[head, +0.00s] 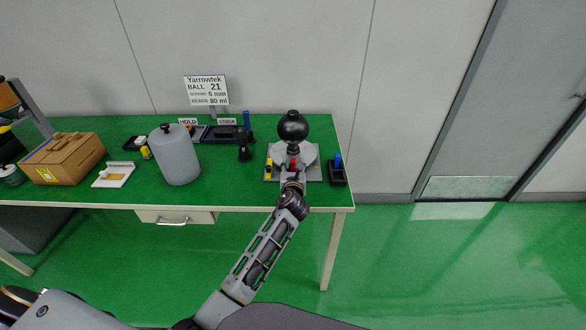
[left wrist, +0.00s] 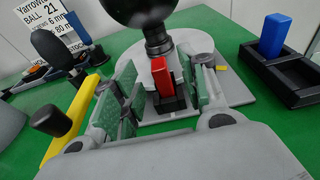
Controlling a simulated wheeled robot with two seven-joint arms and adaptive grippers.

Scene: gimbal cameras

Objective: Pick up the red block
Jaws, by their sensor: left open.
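The red block (head: 292,162) stands upright in front of the black ball on the round grey base, at the right end of the green table. In the left wrist view the red block (left wrist: 162,77) rises from a small black holder (left wrist: 168,103). My left gripper (head: 292,181) is at the near side of the block. In the left wrist view the green-padded fingers of my left gripper (left wrist: 158,98) are apart, one to each side of the block, with visible gaps. The block's lower end is hidden in the holder. My right gripper is not in view.
The black ball (head: 292,126) rises close behind the block. A yellow piece (left wrist: 72,120) with a black knob stands left of the fingers. A blue block (left wrist: 273,34) sits in a black tray (left wrist: 291,76) at right. A grey canister (head: 174,158) stands further left.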

